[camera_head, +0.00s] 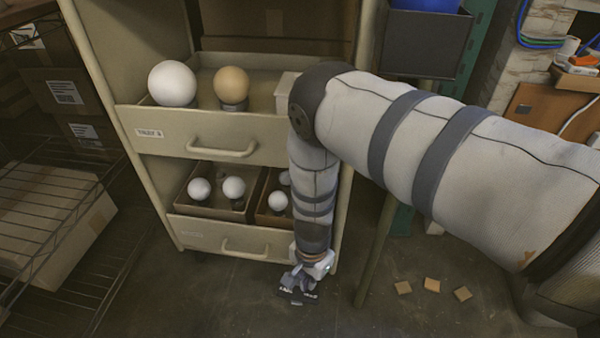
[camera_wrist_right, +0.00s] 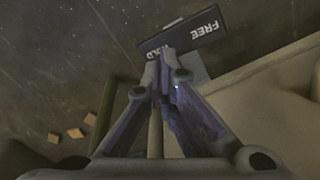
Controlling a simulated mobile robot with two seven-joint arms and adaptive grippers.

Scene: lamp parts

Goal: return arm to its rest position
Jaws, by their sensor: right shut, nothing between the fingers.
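My right arm comes in from the right in the head view, bends at the elbow and hangs down in front of the cabinet. My right gripper (camera_head: 298,284) is at the lower end, low beside the bottom drawer (camera_head: 222,236). In the wrist view the right gripper (camera_wrist_right: 162,58) has its fingertips together, with nothing between them. A dark plate lettered "FREE" and "HOLD" (camera_wrist_right: 208,26) lies just beyond the fingertips. Whether they touch it is unclear. My left gripper is out of view.
The upper drawer (camera_head: 160,131) is pulled out and holds a white globe (camera_head: 172,83) and a tan bulb (camera_head: 231,85). The bottom drawer holds boxes of small white bulbs (camera_head: 234,187). A wire rack (camera_head: 70,215) stands left. Small tan blocks (camera_head: 432,285) lie on open floor.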

